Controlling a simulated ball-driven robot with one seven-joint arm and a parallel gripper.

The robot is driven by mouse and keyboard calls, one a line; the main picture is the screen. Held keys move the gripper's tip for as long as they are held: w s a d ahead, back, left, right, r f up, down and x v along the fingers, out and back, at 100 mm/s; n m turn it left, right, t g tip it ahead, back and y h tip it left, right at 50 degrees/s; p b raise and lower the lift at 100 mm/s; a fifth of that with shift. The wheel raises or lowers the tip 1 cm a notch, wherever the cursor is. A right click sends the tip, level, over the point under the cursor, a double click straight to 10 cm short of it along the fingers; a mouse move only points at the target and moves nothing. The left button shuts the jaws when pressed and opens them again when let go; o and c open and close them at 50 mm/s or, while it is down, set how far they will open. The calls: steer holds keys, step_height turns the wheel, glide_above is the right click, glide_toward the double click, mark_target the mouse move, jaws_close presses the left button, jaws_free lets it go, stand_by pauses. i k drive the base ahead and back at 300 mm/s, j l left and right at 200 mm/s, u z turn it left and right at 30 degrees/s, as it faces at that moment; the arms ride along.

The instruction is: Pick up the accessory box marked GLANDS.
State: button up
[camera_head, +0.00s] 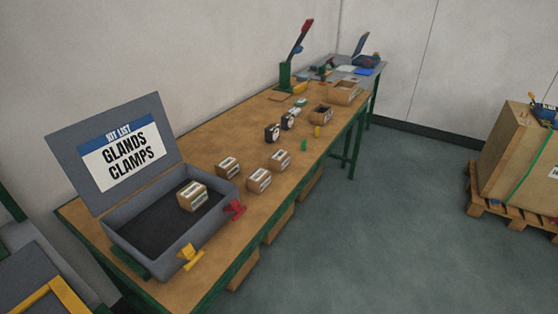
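The accessory boxes are small brown cartons with pale labels, too small to read, so I cannot tell which one is marked GLANDS. One accessory box (192,198) sits inside an open grey case (185,249) at the near left. Three more stand on the workbench to the right of the case: a back-left box (228,169), a front box (259,182) and a far-right box (279,161). The kit list (125,152) in the case's lid reads GLANDS and CLAMPS. My gripper is not in view.
Two dark gauges (272,133), an open carton (321,114) and a green-and-red press (287,75) stand farther along. A crate on a pallet (510,208) is at right; floor between is clear.

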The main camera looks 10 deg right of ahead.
mark_target(278, 160)
steer(key=i+l+u, duration=0.1)
steer(key=u, duration=0.8)
steer(key=l+u, duration=0.5)
steer(key=l, duration=0.5)
steer(key=l+u, duration=0.5)
steer(key=l, duration=0.5)
